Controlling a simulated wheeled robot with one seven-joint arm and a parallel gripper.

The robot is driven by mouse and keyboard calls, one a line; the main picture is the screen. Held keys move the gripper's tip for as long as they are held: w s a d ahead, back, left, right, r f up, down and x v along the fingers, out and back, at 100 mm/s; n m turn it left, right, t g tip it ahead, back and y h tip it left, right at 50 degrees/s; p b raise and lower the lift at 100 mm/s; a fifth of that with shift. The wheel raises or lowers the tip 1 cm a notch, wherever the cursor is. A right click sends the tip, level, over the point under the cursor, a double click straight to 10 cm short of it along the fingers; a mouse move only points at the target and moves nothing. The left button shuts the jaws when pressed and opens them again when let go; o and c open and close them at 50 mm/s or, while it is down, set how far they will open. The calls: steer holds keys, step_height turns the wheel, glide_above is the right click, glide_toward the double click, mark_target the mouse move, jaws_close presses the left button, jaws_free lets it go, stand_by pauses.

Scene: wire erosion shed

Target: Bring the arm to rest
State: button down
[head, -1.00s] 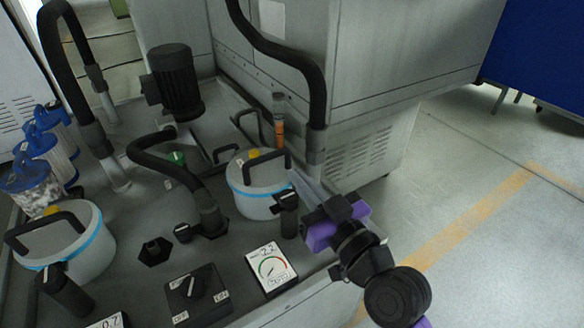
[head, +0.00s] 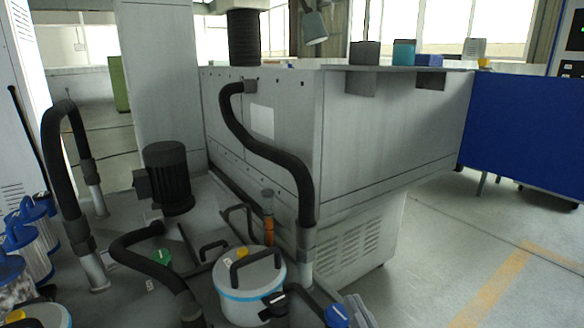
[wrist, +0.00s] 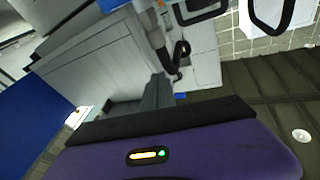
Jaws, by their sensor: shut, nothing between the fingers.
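My gripper (wrist: 157,92) shows in the wrist view, its grey fingers together and empty beyond the purple housing with a small lit indicator. No object is between or touching the fingers that I can see. In the head view a blue and grey part shows at the bottom edge, right of the lidded canister (head: 250,292); I cannot tell if it belongs to my arm. The rest of the arm is out of the head view.
A large grey machine cabinet (head: 390,130) stands behind the canister. A black hose (head: 262,150) runs down its front. A black motor (head: 168,178) and blue-capped filters (head: 35,228) are at left. A blue panel (head: 525,135) stands at right; open floor (head: 425,255) lies before it.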

steer(key=s+d+f+g+h, duration=0.2)
steer(key=s+d+f, duration=0.15)
steer(key=s, duration=0.85)
steer(key=s+d+f+m+g+h, duration=0.1)
steer(key=s+d+f+h, duration=0.3)
steer(key=s, duration=0.7)
steer(key=s+d+f+g, duration=0.2)
steer(key=s+f, duration=0.4)
steer(key=s, duration=0.6)
step_height(320, 180, up, 22)
steer(key=p, duration=2.1)
steer(key=shift+w+f, duration=0.2)
steer(key=shift+f, duration=0.05)
